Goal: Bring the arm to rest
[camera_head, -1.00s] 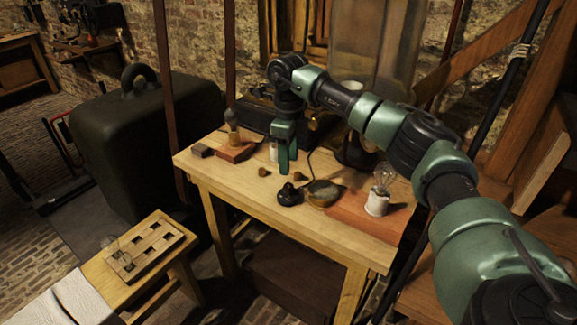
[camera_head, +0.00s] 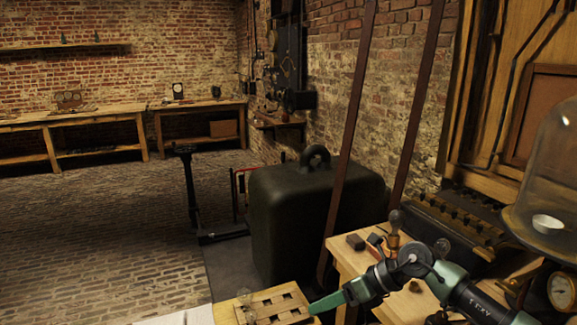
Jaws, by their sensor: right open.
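My right arm comes in from the lower right of the head view, with black and green links. My right gripper (camera_head: 326,302) has green fingers that point left and down, with their tips close to the right end of a slotted wooden rack (camera_head: 273,306) in the picture. I cannot tell whether they touch it. The jaws are open, and I see nothing held between them. My left gripper is not in view.
A wooden workbench (camera_head: 349,262) with small items lies behind my right arm. A large dark weight with a ring handle (camera_head: 305,205) stands left of it. A glass dome (camera_head: 545,165) and a dial gauge (camera_head: 562,290) are at right. Open brick floor (camera_head: 110,230) spreads left.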

